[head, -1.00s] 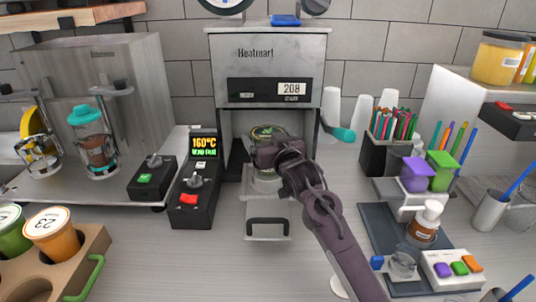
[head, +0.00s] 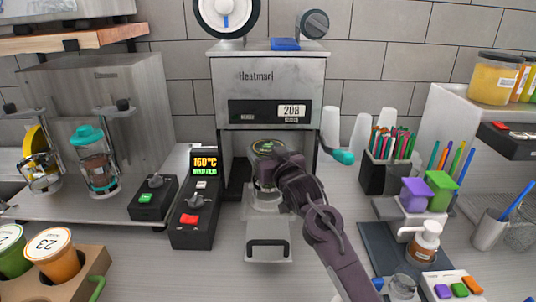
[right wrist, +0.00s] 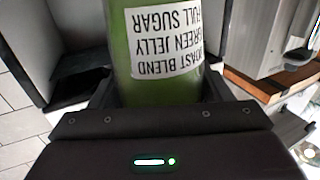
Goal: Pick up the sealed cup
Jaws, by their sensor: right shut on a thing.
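The sealed cup (head: 267,147) has a dark round lid with a green and yellow print. It stands upright in the bay of the grey sealing machine (head: 268,88), above the pulled-out tray (head: 268,248). My right gripper (head: 272,168) is shut on it from the right front side. In the right wrist view the cup is green with a white label (right wrist: 165,40), between the jaws of my right gripper (right wrist: 163,95). The cup's lower part is partly hidden by the gripper. I cannot tell whether its base touches the tray. My left gripper is out of view.
A black control box (head: 196,205) showing 160°C stands left of the bay. A cardboard carrier (head: 85,275) with cups is at the lower left. A pen holder (head: 385,172) and blocks stand to the right. The counter in front of the tray is clear.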

